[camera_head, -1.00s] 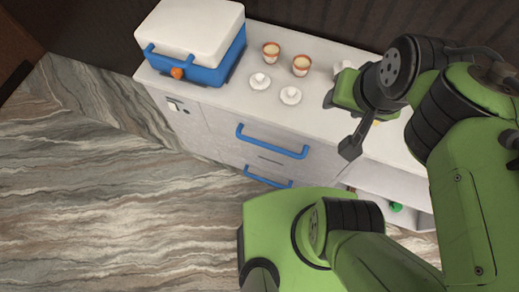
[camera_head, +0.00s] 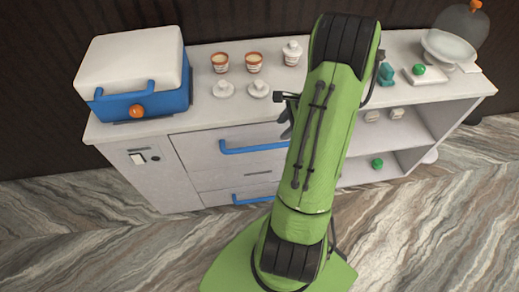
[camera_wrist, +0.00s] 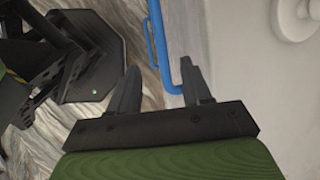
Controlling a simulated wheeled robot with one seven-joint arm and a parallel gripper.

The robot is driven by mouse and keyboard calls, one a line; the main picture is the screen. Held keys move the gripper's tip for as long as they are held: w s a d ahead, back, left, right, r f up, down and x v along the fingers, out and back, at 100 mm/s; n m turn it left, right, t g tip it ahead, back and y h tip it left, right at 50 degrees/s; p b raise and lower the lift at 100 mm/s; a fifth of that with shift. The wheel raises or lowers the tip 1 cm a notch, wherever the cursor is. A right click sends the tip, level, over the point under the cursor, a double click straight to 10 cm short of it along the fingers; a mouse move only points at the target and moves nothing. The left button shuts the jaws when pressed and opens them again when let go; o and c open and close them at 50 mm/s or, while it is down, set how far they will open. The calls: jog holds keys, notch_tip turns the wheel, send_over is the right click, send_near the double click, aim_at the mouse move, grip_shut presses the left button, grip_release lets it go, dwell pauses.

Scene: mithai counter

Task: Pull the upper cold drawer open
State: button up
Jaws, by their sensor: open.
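The upper cold drawer (camera_head: 198,150) is shut in the white counter front, with a blue bar handle (camera_head: 252,149) across it. My gripper (camera_head: 285,116) is near the counter's front edge, at the right end of this handle, partly hidden behind my arm. In the wrist view my gripper (camera_wrist: 158,66) is open and empty. The blue upper handle (camera_wrist: 158,40) shows between its two fingers there, its bent end close to the right finger. I cannot tell whether they touch.
A lower drawer (camera_head: 215,197) with a blue handle is beneath. On the counter top (camera_head: 200,118) stand a blue-white cooler box (camera_head: 150,104), two cups, lidded white pieces and a glass dome (camera_head: 458,35). Open shelves are at the right. The marbled floor in front is clear at the left.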

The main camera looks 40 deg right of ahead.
aim_at(265, 146)
jog(key=b+x, duration=0.3)
jog(key=x, duration=1)
jog(key=shift+w, duration=0.1)
grip_shut()
